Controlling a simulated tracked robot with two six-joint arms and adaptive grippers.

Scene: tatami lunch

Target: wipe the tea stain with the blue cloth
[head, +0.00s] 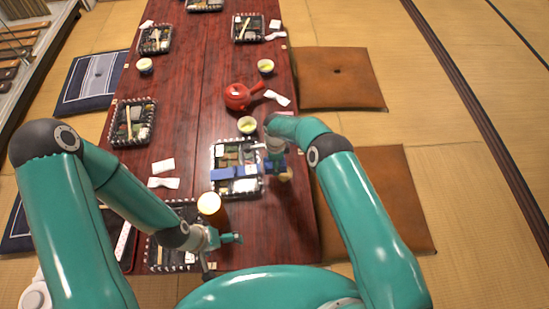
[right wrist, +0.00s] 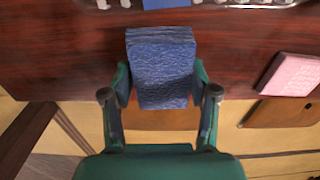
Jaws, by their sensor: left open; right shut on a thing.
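The blue cloth (right wrist: 160,70) is a folded, textured block between the fingers of my right gripper (right wrist: 160,98) in the right wrist view. That gripper is shut on it. In the head view my right gripper (head: 275,163) is at the right edge of the table, beside a bento tray (head: 213,153); the arm partly hides the cloth there. My left gripper (head: 229,239) is open and empty at the table's near end, by another tray (head: 152,257) and a cup (head: 209,203). I cannot make out the tea stain on the dark red table (head: 190,90).
A blue strip (head: 228,172) lies across the bento tray. A red teapot (head: 238,96) and a green tea cup (head: 247,125) stand beyond it. White napkins (head: 163,183) lie at the left. Brown cushions (head: 340,78) flank the table's right side.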

